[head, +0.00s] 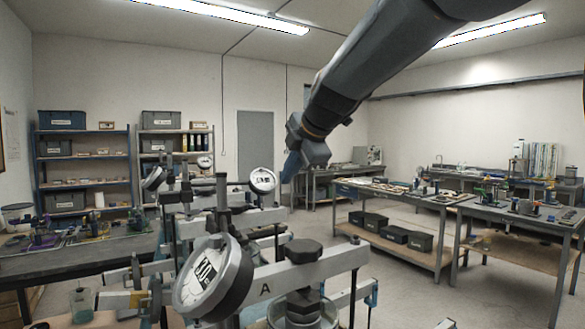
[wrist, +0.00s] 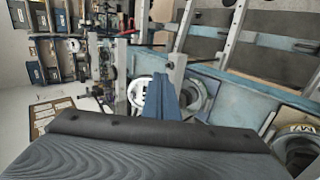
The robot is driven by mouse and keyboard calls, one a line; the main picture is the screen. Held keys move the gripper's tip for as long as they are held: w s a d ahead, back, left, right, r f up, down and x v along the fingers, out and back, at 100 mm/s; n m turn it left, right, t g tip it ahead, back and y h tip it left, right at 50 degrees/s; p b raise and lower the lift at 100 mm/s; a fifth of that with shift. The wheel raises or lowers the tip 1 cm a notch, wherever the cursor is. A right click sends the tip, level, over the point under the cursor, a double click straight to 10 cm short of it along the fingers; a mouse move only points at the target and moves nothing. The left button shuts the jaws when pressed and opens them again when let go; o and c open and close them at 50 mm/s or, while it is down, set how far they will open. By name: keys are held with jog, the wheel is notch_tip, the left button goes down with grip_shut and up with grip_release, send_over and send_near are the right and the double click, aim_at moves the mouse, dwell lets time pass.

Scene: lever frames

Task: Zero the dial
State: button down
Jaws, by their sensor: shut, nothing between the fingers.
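A large round white dial (head: 207,278) with a dark number block on its face is fixed to the near lever frame (head: 325,265), whose beam is marked A. Its reading is too small to be sure of. A smaller dial (head: 262,181) stands farther back, with another dial (head: 153,178) to its left. My gripper (head: 289,172) hangs above the frames, just right of the smaller dial; I cannot tell the depth between them. In the wrist view the shut blue fingers (wrist: 163,98) are empty, and a white dial (wrist: 142,96) shows beside and beyond them.
Several lever frames crowd the front, with dark knobs (head: 303,252) and uprights. A left bench (head: 90,255) holds small parts. Shelves (head: 83,160) stand at the back left. Workbenches (head: 405,198) stand at right. Open floor (head: 410,290) lies between.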

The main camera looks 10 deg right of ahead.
jog(key=shift+b+x, duration=0.8)
jog(key=shift+x, duration=0.3)
jog(key=shift+w+r+b, duration=0.3)
jog(key=shift+w+b, duration=0.1)
jog(key=shift+b, duration=0.1)
jog(key=shift+w+a+r+b, duration=0.25)
jog(key=shift+w+r+b, duration=0.25)
jog(key=shift+w+r, duration=0.2)
jog(key=shift+w+a+r, duration=0.2)
jog(key=shift+a+r, duration=0.1)
jog(key=shift+r, duration=0.1)
dwell(0.6)
jog(key=shift+w+d+r, duration=0.15)
jog(key=shift+w+d, duration=0.05)
jog(key=shift+w, duration=0.05)
